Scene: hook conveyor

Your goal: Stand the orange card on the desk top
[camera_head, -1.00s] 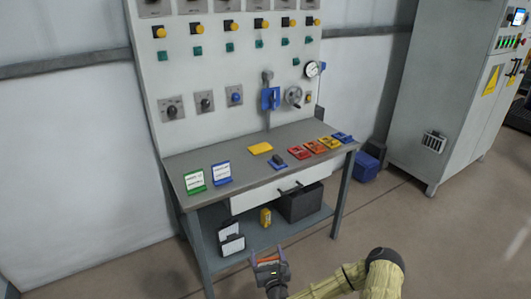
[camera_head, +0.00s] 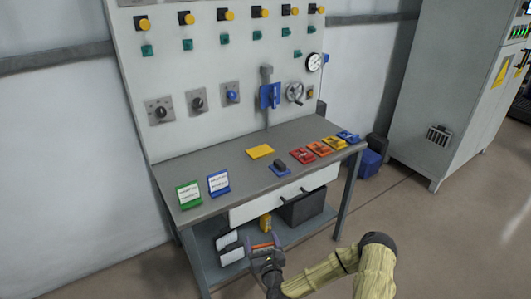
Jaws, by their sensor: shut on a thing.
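My gripper (camera_head: 263,247) is low at the front of the desk, in front of the lower shelf. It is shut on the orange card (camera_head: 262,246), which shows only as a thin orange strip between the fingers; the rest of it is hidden. The grey desk top (camera_head: 232,165) is above and behind my gripper in the picture.
A yellow plate (camera_head: 260,151), a dark-handled blue item (camera_head: 280,168) and several red, orange and blue pieces (camera_head: 320,148) lie on the desk. The drawer front (camera_head: 250,209) is below the top. Clear desk surface lies between the blue stand and the yellow plate.

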